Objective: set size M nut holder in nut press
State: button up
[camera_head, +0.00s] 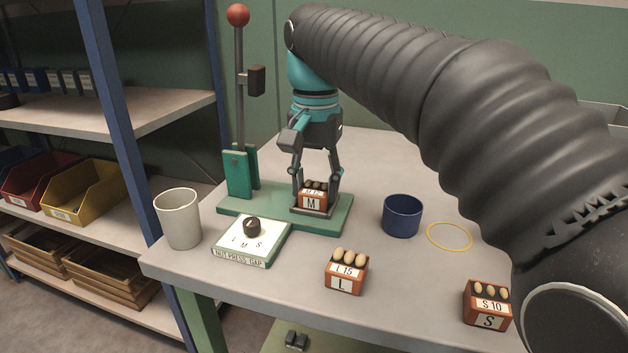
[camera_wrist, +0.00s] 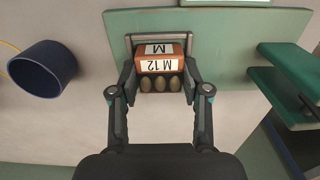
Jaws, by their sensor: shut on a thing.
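The size M nut holder (camera_head: 313,200) is an orange-brown block with white labels "M" and "M 12" and a row of nuts in its top. My gripper (camera_head: 315,202) is shut on it, one finger at each side. The holder is over the green base plate of the nut press (camera_head: 240,203), at its right part, and appears to be at plate level. The wrist view shows the holder (camera_wrist: 160,63) between my fingers (camera_wrist: 160,95), within a dark frame on the plate. Whether it rests fully on the plate is hard to tell.
The size L holder (camera_head: 347,273) and size S holder (camera_head: 487,304) stand at the front. A gap dial box (camera_head: 243,252), a grey cup (camera_head: 179,219), a blue cup (camera_head: 402,217) and a yellow ring (camera_head: 450,236) are around. The press lever (camera_head: 240,90) stands upright left of my gripper.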

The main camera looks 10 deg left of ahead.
dwell(0.3)
jog(key=o, duration=1.2)
jog(key=shift+o, duration=0.4)
jog(key=o, duration=0.4)
jog(key=shift+r+p, duration=1.2)
jog(key=shift+r, duration=2.3)
